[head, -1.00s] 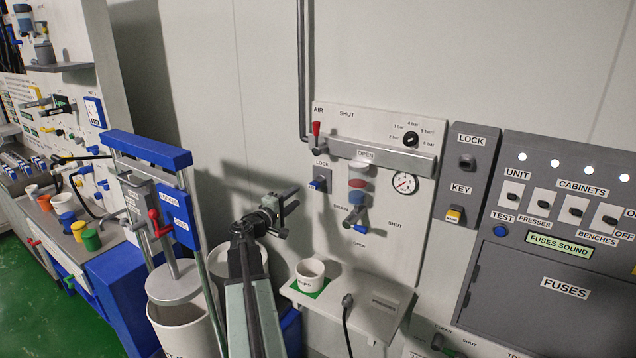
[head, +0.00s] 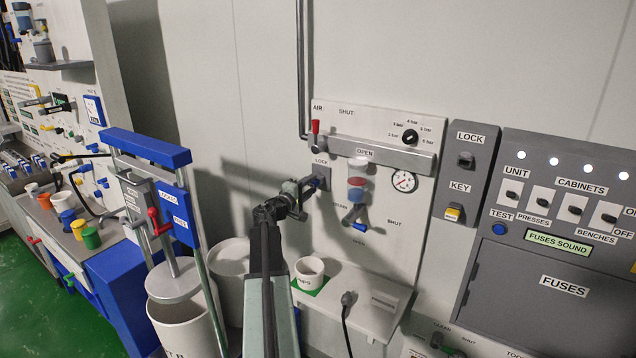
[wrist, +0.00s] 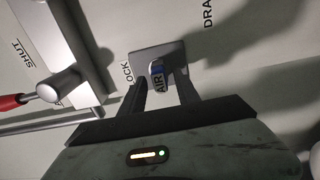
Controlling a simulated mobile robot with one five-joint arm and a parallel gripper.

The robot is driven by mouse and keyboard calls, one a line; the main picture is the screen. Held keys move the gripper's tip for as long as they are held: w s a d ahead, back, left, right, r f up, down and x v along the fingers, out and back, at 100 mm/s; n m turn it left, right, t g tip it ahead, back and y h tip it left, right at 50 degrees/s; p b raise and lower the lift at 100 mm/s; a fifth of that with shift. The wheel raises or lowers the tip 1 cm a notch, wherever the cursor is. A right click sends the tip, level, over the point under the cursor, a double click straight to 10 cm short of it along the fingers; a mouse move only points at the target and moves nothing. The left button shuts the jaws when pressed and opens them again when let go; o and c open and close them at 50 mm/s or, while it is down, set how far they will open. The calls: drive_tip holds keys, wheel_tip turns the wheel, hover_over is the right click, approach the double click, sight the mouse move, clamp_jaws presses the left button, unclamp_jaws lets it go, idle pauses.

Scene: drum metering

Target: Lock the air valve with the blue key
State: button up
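The blue key (wrist: 157,72), with an AIR tag, sits in the small grey lock plate (wrist: 150,58) under the LOCK label. In the head view the lock plate (head: 323,172) shows, but my gripper largely covers the key. My gripper (wrist: 161,84) is at the lock, its fingers on either side of the key, with a gap showing on each side. It also shows in the head view (head: 311,184). The air valve's red handle (head: 315,127) stands upright up and left of the lock, beside the SHUT label; it also shows in the wrist view (wrist: 14,101).
A grey bar (head: 375,152) runs across the panel above the lock. A drain valve (head: 354,215) and a gauge (head: 403,181) are to the right. A white cup (head: 309,270) stands on the shelf below. A blue-topped frame (head: 146,148) stands left of my arm.

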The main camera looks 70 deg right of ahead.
clamp_jaws()
